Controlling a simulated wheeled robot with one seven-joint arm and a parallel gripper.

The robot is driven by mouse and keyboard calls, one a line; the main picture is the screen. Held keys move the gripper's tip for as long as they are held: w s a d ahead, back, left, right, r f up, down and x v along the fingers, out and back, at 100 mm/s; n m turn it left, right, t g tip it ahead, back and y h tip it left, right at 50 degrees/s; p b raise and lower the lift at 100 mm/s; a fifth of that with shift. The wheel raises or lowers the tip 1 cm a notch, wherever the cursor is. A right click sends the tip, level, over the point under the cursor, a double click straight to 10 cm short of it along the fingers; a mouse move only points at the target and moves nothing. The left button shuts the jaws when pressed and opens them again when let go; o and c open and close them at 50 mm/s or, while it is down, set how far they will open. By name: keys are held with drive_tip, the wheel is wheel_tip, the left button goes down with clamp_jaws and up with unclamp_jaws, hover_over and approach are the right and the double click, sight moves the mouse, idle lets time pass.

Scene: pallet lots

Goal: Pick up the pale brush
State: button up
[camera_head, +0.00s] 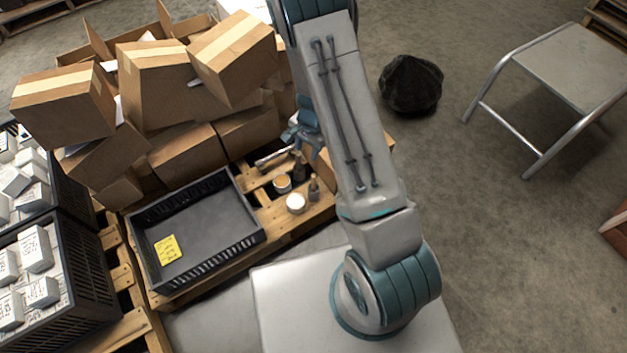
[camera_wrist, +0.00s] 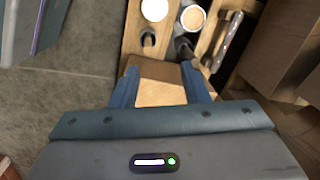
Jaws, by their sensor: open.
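No object is clearly recognisable as the pale brush at this size. A long pale tool (camera_head: 277,157) lies on the pallet and also shows in the wrist view (camera_wrist: 228,40); I cannot tell whether it is a brush. A small narrow-topped item (camera_head: 314,188) stands by the jars, also in the wrist view (camera_wrist: 149,40). A dark item (camera_head: 300,166) stands beside it. My gripper (camera_wrist: 160,80) is open, its fingers apart above a tan carton surface (camera_wrist: 160,92). The tool and small items lie beyond the fingertips. In the head view my arm hides part of this area.
A white-topped jar (camera_head: 295,203) and an amber-topped jar (camera_head: 283,183) stand on the pallet (camera_head: 315,212). A black crate (camera_head: 208,262) with a yellow note is to their left. Cartons (camera_head: 160,75) are piled behind. A black bag (camera_head: 411,84) lies on open floor at right.

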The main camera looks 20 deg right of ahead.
drive_tip(key=m+h+p, duration=0.1)
drive_tip(key=m, duration=0.1)
hover_over(314, 181)
drive_tip(key=w, duration=0.1)
wheel_tip(314, 181, down, 6)
drive_tip(key=shift+w+d, duration=0.1)
drive_tip(key=shift+d, duration=0.05)
wheel_tip(314, 181, down, 8)
drive_tip(key=shift+r+b, duration=0.2)
drive_tip(key=shift+b, duration=1)
wheel_tip(314, 181, down, 6)
drive_tip(key=b, duration=0.3)
drive_tip(key=shift+f, duration=0.25)
drive_tip(key=shift+r, duration=0.1)
clamp_jaws()
